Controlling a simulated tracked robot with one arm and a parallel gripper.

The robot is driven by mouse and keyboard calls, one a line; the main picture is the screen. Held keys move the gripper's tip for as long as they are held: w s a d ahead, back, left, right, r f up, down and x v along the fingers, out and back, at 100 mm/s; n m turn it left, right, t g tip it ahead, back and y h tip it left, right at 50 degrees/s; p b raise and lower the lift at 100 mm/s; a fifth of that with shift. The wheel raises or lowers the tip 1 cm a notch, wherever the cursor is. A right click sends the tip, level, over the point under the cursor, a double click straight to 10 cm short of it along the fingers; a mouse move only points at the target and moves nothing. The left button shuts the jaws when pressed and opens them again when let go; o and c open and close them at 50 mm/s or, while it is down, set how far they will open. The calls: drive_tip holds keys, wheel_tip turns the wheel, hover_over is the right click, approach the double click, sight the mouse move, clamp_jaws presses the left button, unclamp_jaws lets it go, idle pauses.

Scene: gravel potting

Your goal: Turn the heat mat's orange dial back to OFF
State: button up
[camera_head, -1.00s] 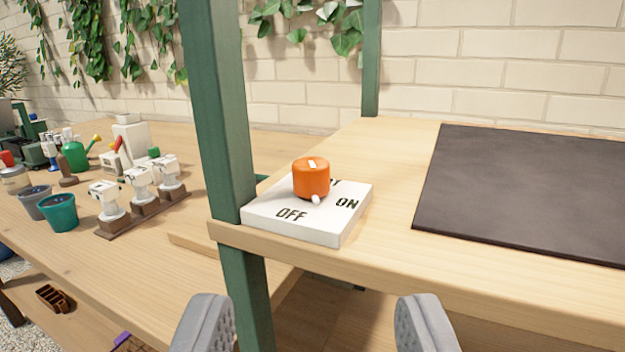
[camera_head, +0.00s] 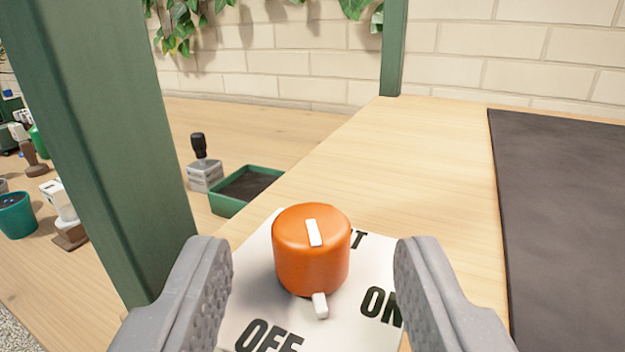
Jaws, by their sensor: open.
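The orange dial (camera_head: 311,252) stands on a white control plate (camera_head: 255,300) on the wooden shelf. A white mark on its top points away from me, slightly left. A small white nub sticks out at its near foot. The plate reads OFF at the near left and ON at the right; a further label behind the dial is partly hidden. My gripper (camera_head: 312,265) is open, with one grey finger on each side of the dial and gaps on both sides. The dark heat mat (camera_head: 560,210) lies flat on the shelf at the right.
A green post (camera_head: 105,140) rises close on the left, near my left finger. Another green post (camera_head: 394,45) stands at the back. A green tray (camera_head: 247,188) and a black-handled stamp (camera_head: 204,165) sit on the lower bench behind. The shelf between dial and mat is clear.

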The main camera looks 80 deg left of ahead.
drive_tip(key=shift+x, duration=1.1)
clamp_jaws()
drive_tip(key=shift+t, duration=0.4)
drive_tip(key=m+t+b, duration=0.1)
drive_tip(key=m+t+h+b, duration=0.1)
drive_tip(key=t, duration=0.1)
drive_tip(key=shift+s+a+m+h+b, duration=0.15)
drive_tip(key=shift+s+m+h+b, duration=0.15)
drive_tip(key=shift+m+b, duration=0.1)
drive_tip(key=m+t+h+b, duration=0.2)
drive_tip(key=t+b, duration=0.1)
drive_tip(key=shift+s+m+t, duration=0.1)
drive_tip(key=shift+m+t, duration=0.2)
drive_tip(key=shift+t, duration=0.1)
drive_tip(key=shift+h, duration=0.3)
drive_tip(key=shift+r, duration=0.1)
